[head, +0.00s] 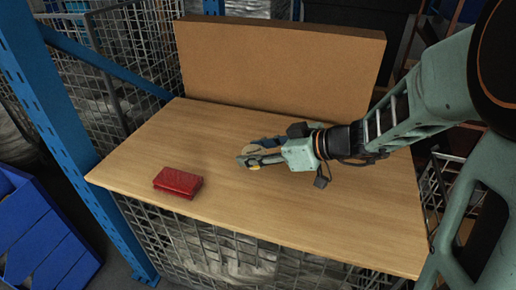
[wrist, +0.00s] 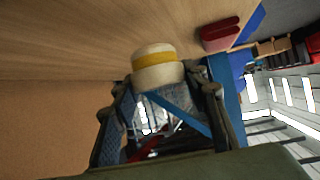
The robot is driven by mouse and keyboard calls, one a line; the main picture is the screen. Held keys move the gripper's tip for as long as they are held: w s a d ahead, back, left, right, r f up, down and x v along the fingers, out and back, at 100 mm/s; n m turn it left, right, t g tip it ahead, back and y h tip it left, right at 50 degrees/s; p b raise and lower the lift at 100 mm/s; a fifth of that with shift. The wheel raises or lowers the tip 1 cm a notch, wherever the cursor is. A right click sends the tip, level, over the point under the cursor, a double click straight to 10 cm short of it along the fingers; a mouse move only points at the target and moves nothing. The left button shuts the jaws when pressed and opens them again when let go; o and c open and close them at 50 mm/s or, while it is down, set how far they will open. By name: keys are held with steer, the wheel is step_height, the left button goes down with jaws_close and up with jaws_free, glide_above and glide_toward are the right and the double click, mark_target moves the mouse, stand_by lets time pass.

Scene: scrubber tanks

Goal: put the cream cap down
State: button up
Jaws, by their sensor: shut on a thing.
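The cream cap (wrist: 157,55) is a short round piece with a yellow band, seen between my fingertips in the wrist view. In the head view the cap (head: 250,149) shows as a small pale shape at the end of my gripper (head: 256,156). My gripper is shut on it, one finger on either side, and lies low over the middle of the wooden tabletop (head: 330,205). I cannot tell whether the cap touches the wood. The fingers hide part of the cap in the head view.
A red box (head: 178,183) sits on the tabletop to the left of my gripper; it also shows in the wrist view (wrist: 220,35). A brown board (head: 275,65) stands along the back edge. A blue post (head: 60,120) rises at the left. The front of the tabletop is clear.

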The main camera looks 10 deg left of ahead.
mark_target(250, 176)
steer(key=shift+w+a+f, duration=0.1)
steer(key=shift+a+f, duration=0.35)
steer(key=shift+f, duration=0.1)
steer(key=shift+w+a+f+b, duration=0.1)
steer(key=shift+a+f+b, duration=0.1)
steer(key=shift+f, duration=0.7)
steer(key=shift+w+a+f+b, duration=0.1)
steer(key=shift+f+b, duration=0.05)
steer(key=shift+f, duration=0.75)
steer(key=shift+f+b, duration=0.2)
steer(key=shift+b, duration=0.15)
steer(key=o, duration=0.9)
steer(key=shift+r, duration=0.1)
